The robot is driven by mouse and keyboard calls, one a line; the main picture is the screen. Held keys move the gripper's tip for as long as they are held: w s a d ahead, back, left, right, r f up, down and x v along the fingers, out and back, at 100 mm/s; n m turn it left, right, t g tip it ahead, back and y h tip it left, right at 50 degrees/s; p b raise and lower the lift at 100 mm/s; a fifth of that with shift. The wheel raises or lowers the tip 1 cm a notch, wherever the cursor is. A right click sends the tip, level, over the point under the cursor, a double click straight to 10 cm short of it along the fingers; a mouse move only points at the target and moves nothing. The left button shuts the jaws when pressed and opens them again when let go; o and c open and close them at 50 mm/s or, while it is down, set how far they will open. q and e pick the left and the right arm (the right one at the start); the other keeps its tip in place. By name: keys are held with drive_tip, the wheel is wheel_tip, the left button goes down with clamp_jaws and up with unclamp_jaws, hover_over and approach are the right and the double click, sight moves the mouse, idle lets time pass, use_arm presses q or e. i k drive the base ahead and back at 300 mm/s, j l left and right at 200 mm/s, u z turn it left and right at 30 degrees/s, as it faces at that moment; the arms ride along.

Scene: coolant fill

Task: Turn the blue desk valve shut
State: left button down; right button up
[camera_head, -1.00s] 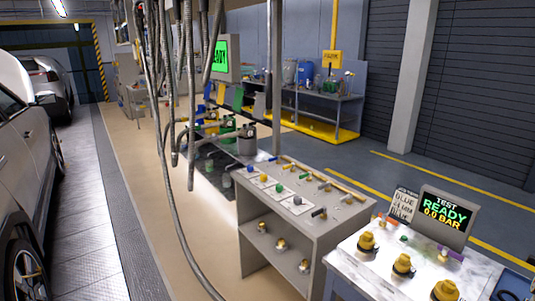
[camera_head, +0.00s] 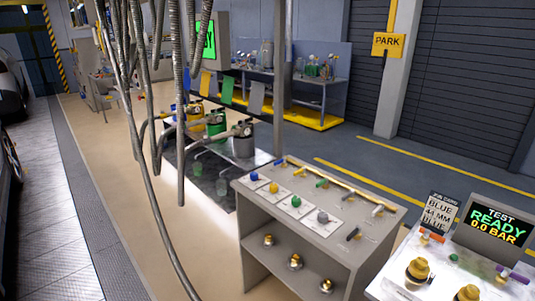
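A grey desk (camera_head: 376,222) stands right of centre. A row of round knobs on white cards lies along its left side: a blue knob (camera_head: 254,176) at the far end, then yellow (camera_head: 273,187), green (camera_head: 296,202) and grey (camera_head: 323,217). A second row of coloured lever handles runs along a rail behind them, with a blue handle (camera_head: 279,162) at its far left end. Which blue part is the valve, and whether it is open or shut, I cannot tell at this size. Neither of my grippers is in view.
A job card (camera_head: 440,213) reads "BLUE 44 MM BLUE" beside a screen (camera_head: 495,226) reading "TEST READY 0.0 BAR". Hanging hoses (camera_head: 178,140) cross the left foreground. Several cans (camera_head: 216,124) stand beyond the desk. The tan floor (camera_head: 120,170) left of the desk is clear.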

sight(283, 159)
drive_tip(key=i+j, duration=0.9)
